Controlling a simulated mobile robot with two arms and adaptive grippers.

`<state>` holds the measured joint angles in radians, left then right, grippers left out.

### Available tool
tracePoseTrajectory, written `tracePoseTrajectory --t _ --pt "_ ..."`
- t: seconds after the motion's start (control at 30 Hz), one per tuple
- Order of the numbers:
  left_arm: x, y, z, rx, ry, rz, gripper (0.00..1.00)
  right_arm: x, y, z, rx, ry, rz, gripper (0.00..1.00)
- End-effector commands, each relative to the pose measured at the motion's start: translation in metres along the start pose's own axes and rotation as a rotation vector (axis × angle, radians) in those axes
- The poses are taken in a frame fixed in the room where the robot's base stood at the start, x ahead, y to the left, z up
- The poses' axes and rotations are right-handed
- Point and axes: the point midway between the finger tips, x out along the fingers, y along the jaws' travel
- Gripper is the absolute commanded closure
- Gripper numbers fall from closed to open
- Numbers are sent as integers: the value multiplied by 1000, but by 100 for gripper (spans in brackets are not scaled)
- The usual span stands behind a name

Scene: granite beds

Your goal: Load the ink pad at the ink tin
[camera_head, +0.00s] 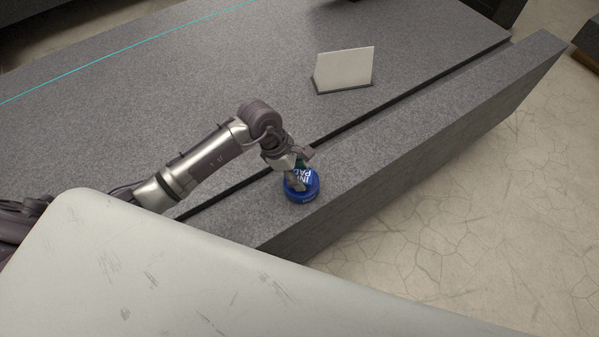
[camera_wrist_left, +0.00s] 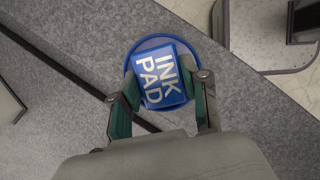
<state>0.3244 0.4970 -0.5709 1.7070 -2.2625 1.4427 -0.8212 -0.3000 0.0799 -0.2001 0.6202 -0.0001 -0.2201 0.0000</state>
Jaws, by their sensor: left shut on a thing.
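The ink pad is a small blue block with white "INK PAD" lettering (camera_wrist_left: 158,76); it also shows in the head view (camera_head: 299,180). My left gripper (camera_head: 300,170) is shut on it, with a finger on either side in the left wrist view (camera_wrist_left: 166,84). The ink tin, round and blue (camera_head: 312,195), is directly below the pad on the granite ledge. In the left wrist view its rim (camera_wrist_left: 134,55) shows around the pad. I cannot tell whether the pad touches the ink inside. My right gripper is not in view.
A pale slanted plate (camera_head: 343,68) stands on the wide granite bed (camera_head: 200,90) behind. A dark groove separates that bed from the narrow front ledge (camera_head: 440,125). The ledge is clear to the right of the tin and drops to a cracked floor (camera_head: 500,190).

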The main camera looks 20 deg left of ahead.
Motion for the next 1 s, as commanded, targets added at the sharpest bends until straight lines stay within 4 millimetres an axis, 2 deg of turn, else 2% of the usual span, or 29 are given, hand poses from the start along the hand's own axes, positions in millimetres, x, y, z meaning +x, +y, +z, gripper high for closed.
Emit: tracePoseTrajectory --t 0.73,1.0 --pt "-59 1 24 2 -2 3 95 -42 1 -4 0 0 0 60" --pt "-63 1 26 0 -1 2 95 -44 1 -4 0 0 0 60"
